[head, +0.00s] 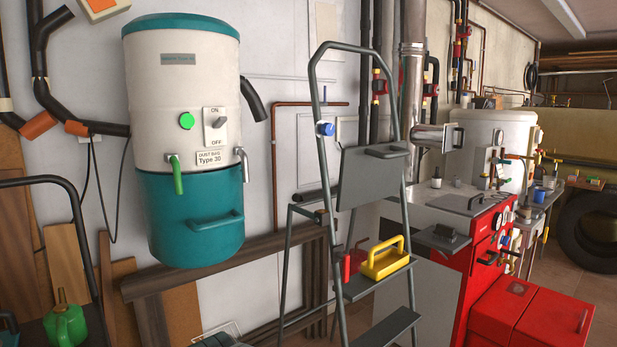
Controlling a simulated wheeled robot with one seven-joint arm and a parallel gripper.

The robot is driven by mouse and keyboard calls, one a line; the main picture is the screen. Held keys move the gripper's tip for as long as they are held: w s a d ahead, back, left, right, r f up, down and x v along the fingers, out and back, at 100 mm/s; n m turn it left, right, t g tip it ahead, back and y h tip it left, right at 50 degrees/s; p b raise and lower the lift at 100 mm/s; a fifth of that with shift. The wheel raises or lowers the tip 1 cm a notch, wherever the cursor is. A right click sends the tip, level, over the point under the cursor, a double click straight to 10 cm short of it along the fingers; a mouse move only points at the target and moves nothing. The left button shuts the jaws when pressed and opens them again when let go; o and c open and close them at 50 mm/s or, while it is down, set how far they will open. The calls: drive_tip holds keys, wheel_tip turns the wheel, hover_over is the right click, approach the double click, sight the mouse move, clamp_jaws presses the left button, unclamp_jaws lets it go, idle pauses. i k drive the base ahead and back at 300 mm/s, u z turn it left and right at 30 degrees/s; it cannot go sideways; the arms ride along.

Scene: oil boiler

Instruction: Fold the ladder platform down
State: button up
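A dark grey stepladder (412,232) stands right of centre in the head view, with a tall rounded hand rail at its top. Its platform (366,182) is a flat grey panel between the rails. The panel stands steeply tilted, close to upright, with a dark grey handle (387,151) near its upper right edge. A blue knob (325,129) sits on the left rail, above and left of the panel. My gripper is not in view, so its state and its distance from the ladder do not show.
A yellow toolbox-like item (385,259) rests on a ladder step, with a small red object (345,268) beside it. A white and teal tank (188,140) hangs on the wall at left. A red boiler (482,260) and red box (531,318) stand at right, close to the ladder.

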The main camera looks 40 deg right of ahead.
sight(369, 174)
drive_tip(key=u, duration=1.1)
drive_tip(key=i, duration=0.85)
drive_tip(key=z, duration=3.5)
drive_tip(key=i, duration=1.25)
drive_tip(key=u, duration=0.1)
